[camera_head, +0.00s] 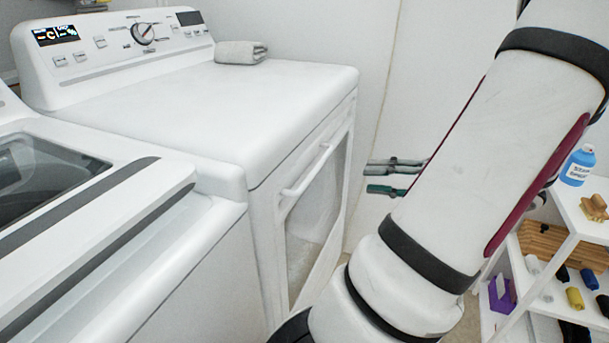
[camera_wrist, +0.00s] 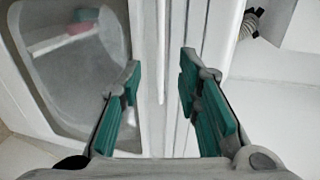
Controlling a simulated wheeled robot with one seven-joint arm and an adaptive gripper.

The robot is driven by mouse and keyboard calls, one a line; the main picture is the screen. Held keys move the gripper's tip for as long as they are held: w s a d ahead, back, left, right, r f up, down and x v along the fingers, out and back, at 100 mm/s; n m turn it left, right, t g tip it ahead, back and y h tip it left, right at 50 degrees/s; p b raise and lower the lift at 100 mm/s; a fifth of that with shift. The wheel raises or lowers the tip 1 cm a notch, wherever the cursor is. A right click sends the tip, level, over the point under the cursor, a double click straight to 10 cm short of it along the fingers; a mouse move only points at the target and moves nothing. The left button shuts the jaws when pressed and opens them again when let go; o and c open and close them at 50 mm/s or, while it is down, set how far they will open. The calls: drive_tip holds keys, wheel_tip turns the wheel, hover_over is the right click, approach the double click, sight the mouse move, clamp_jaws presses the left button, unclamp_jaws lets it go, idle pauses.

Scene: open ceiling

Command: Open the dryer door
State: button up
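The white dryer (camera_head: 225,100) stands left of centre in the head view. Its front door (camera_head: 318,210) has a large window and looks closed. A white bar handle (camera_head: 311,172) runs along the door's upper part. My gripper (camera_head: 388,177) is in front of the door, to the right of the handle and apart from it, with its fingers pointing left. In the wrist view my gripper (camera_wrist: 162,88) is open, its two teal fingers well apart and nothing between their tips. Beyond them are pale upright edges of the dryer front; the door window (camera_wrist: 75,60) is at left.
A white washer (camera_head: 150,270) with a dark glass lid stands left of the dryer. A white shelf (camera_head: 590,222) with bottles and small items is at far right. A plain wall stands behind.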

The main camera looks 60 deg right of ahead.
sight(314, 175)
drive_tip(key=b+x, duration=0.3)
drive_tip(key=x, duration=1)
drive_tip(key=shift+w+a+b, duration=0.15)
drive_tip(key=shift+w+b, duration=0.05)
drive_tip(key=shift+b, duration=0.2)
clamp_jaws()
